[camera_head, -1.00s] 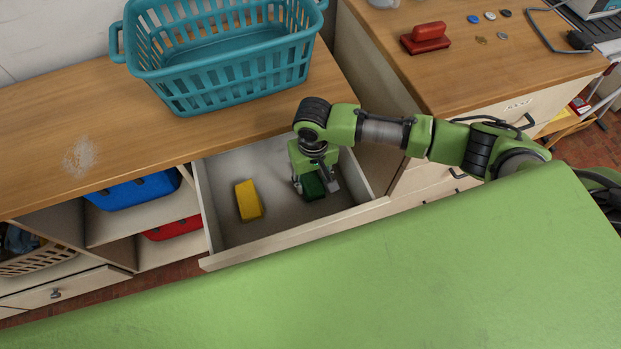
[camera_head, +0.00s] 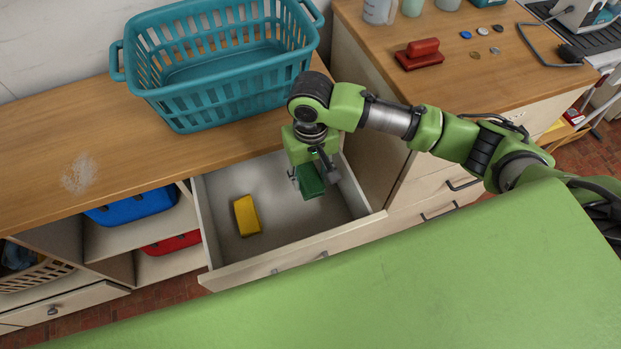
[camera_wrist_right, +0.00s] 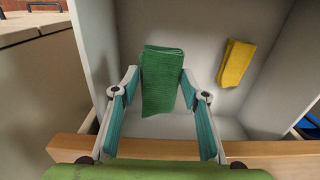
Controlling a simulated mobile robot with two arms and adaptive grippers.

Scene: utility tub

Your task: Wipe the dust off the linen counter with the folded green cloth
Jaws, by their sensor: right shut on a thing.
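The folded green cloth (camera_head: 311,184) is held in my right gripper (camera_head: 317,178), above the floor of the open drawer (camera_head: 289,223). In the right wrist view the cloth (camera_wrist_right: 161,80) sits between the two fingers of the gripper (camera_wrist_right: 162,92). The linen counter (camera_head: 130,125) is the long wooden top at left. A pale dust patch (camera_head: 80,174) lies on it, left of the teal basket. My left gripper is not in view.
A teal laundry basket (camera_head: 215,90) stands on the counter behind the drawer. A yellow folded cloth (camera_head: 246,215) lies in the drawer. Blue (camera_head: 135,205) and red (camera_head: 172,242) bins sit in the shelves below. A red stamp-like object (camera_head: 420,54) is on the right counter.

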